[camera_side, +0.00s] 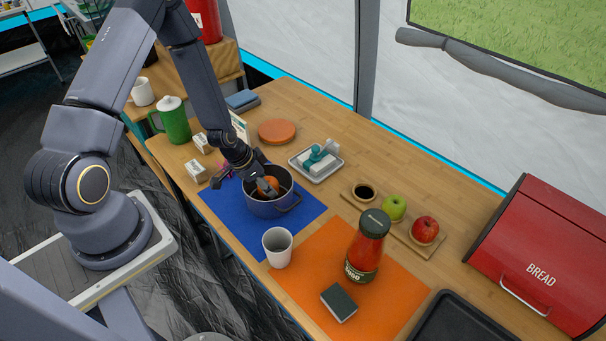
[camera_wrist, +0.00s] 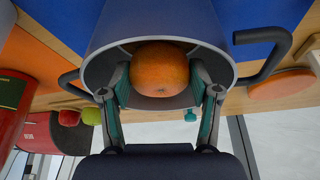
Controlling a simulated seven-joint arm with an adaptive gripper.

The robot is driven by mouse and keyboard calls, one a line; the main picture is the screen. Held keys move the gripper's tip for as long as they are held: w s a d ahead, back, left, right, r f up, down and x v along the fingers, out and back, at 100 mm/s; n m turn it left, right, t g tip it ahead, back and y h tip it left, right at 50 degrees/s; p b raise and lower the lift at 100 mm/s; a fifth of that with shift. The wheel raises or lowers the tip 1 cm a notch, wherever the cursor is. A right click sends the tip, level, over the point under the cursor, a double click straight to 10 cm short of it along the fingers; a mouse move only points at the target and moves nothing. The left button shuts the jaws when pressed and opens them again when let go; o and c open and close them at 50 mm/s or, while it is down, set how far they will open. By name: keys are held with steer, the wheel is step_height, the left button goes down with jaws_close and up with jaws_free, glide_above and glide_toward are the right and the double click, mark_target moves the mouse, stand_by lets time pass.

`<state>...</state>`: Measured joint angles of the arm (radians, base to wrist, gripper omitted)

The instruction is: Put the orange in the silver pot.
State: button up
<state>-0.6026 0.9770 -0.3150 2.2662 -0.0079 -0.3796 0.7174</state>
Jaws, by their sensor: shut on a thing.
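The silver pot (camera_side: 284,205) stands on a blue mat (camera_side: 228,217), with a handle on each side. The orange (camera_side: 268,185) is at the pot's mouth, within its rim in the side view. My gripper (camera_side: 264,187) reaches down into the pot and is shut on the orange. In the wrist view the orange (camera_wrist: 160,69) sits between the two fingers of my gripper (camera_wrist: 160,80), with the pot's wall (camera_wrist: 112,45) around it. Whether the orange touches the pot's bottom is hidden.
A white cup (camera_side: 277,248) stands close in front of the pot. A red sauce jar (camera_side: 367,250) and a dark sponge (camera_side: 339,303) are on the orange mat (camera_side: 310,265). A tray with a teal-handled thing (camera_side: 316,160) lies behind the pot. A green pitcher (camera_side: 174,122) stands farther left.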

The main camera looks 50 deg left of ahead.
steer(key=shift+f, duration=1.65)
steer(key=shift+f, duration=0.15)
steer(key=o, duration=0.9)
steer(key=s+a+r+y, duration=0.1)
steer(key=s+r, duration=0.1)
steer(key=r, duration=0.8)
steer(key=s+r, duration=0.2)
steer(key=r, duration=0.8)
steer(key=s+d+r+n, duration=0.1)
steer(key=s+d+r, duration=0.1)
steer(key=r, duration=0.4)
steer(key=s+d+r+n, duration=0.1)
steer(key=s+d+r, duration=0.2)
steer(key=s+r, duration=0.2)
steer(key=s+d+r+t, duration=0.1)
steer(key=s+r, duration=0.3)
steer(key=r, duration=0.5)
steer(key=shift+s+d+r+n, duration=0.2)
steer(key=shift+d+n, duration=0.2)
steer(key=shift+d, duration=0.25)
